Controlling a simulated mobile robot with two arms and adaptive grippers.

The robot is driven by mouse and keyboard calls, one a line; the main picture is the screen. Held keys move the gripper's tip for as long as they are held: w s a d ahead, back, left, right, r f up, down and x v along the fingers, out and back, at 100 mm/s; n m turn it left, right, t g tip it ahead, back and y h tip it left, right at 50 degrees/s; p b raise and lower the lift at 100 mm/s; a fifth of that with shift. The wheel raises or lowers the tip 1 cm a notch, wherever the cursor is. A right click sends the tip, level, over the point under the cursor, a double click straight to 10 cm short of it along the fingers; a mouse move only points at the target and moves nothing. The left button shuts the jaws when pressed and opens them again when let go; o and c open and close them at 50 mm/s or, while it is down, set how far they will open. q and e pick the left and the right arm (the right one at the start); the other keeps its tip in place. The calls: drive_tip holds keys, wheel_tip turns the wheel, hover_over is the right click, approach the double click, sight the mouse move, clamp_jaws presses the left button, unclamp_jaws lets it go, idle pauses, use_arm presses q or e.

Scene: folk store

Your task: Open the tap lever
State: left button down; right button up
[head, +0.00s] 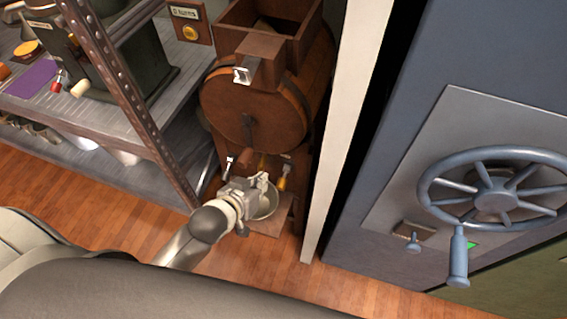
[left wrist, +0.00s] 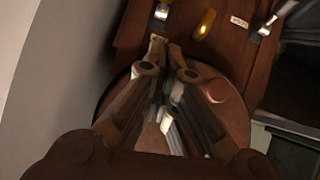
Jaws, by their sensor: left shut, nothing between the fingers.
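A wooden barrel-shaped machine (head: 262,110) stands on a wooden stand in the head view. Low on its front are small metal fittings (head: 228,164) and a yellow-orange handle (head: 282,183); I cannot tell for sure which one is the tap lever. The left wrist view shows a yellow-orange piece (left wrist: 205,24) and silver fittings (left wrist: 161,11) on a brown wooden panel. My left gripper (head: 262,180) is shut and empty, in front of the lower fittings and over a metal bowl (head: 268,203). Its fingertips (left wrist: 166,46) lie just below the panel fittings; contact cannot be told.
A metal shelf rack (head: 130,110) stands to the left, with a dark green machine on it. A white panel edge (head: 345,130) rises close right of the barrel. Further right is a blue-grey safe door with a spoked wheel (head: 495,195). Wooden floor (head: 120,215) is open in front.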

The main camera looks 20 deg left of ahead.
use_arm(q)
drive_tip(key=b, duration=0.2)
hover_over(278, 184)
drive_tip(key=f, duration=0.8)
drive_tip(key=shift+s+a+f, duration=0.1)
drive_tip(key=shift+s+f, duration=0.15)
drive_tip(key=shift+s, duration=0.05)
drive_tip(key=shift+f, duration=0.5)
drive_tip(key=shift+s+f+p, duration=0.4)
drive_tip(key=shift+f+p, duration=0.35)
drive_tip(key=shift+f, duration=0.7)
